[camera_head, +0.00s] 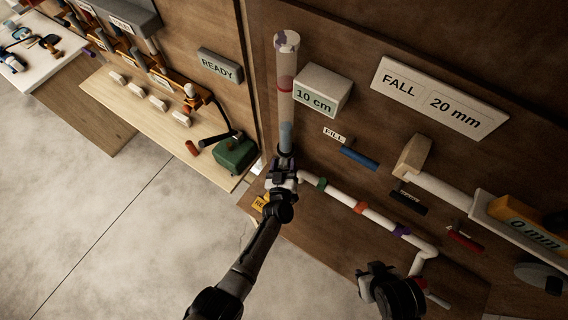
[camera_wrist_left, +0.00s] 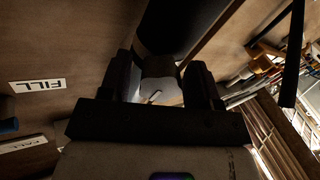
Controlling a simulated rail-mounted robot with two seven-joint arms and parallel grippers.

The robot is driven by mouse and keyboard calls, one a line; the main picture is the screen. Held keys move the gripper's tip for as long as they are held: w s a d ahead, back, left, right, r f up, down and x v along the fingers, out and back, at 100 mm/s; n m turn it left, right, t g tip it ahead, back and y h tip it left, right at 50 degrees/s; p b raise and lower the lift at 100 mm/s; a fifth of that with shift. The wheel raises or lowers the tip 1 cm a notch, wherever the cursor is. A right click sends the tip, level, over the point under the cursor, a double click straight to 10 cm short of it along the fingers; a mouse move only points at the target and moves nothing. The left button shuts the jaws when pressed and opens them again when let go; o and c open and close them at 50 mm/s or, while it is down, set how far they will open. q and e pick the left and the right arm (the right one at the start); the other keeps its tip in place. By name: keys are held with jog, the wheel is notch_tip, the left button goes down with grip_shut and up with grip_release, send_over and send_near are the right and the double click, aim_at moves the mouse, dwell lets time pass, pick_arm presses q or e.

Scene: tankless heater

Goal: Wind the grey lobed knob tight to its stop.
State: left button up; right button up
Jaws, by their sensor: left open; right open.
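The grey lobed knob (camera_wrist_left: 160,84) shows in the left wrist view between the two dark fingers of my left gripper (camera_wrist_left: 165,88). It bears a small pale mark, and a dark cylinder above and my gripper hide part of it. My left gripper is open with a finger on each side of the knob; I cannot tell whether they touch it. In the head view my left gripper (camera_head: 283,172) is at the foot of the clear upright tube (camera_head: 285,95) and covers the knob there. My right gripper (camera_head: 376,280) is open and empty, low in front of the panel.
A white pipe (camera_head: 340,201) with coloured bands runs right from the tube's foot. A "10 cm" block (camera_head: 322,90), a FILL label (camera_head: 334,135) and a blue handle (camera_head: 359,158) are beside the tube. A bench with a green box (camera_head: 235,154) stands left. Bare floor lies in front.

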pick_arm(q)
jog(key=shift+n, duration=0.4)
jog(key=shift+f+n+b, duration=0.1)
jog(key=shift+n+b, duration=0.2)
jog(key=shift+n, duration=0.1)
jog(key=n+b, duration=0.1)
jog(key=n, duration=0.1)
jog(key=shift+n, duration=0.3)
jog(key=n+b, duration=0.1)
jog(key=n, duration=0.1)
jog(key=shift+d+n, duration=0.1)
jog(key=shift+n, duration=0.2)
jog(key=shift+d, duration=0.1)
jog(key=shift+s, duration=0.25)
jog(key=c, duration=0.9)
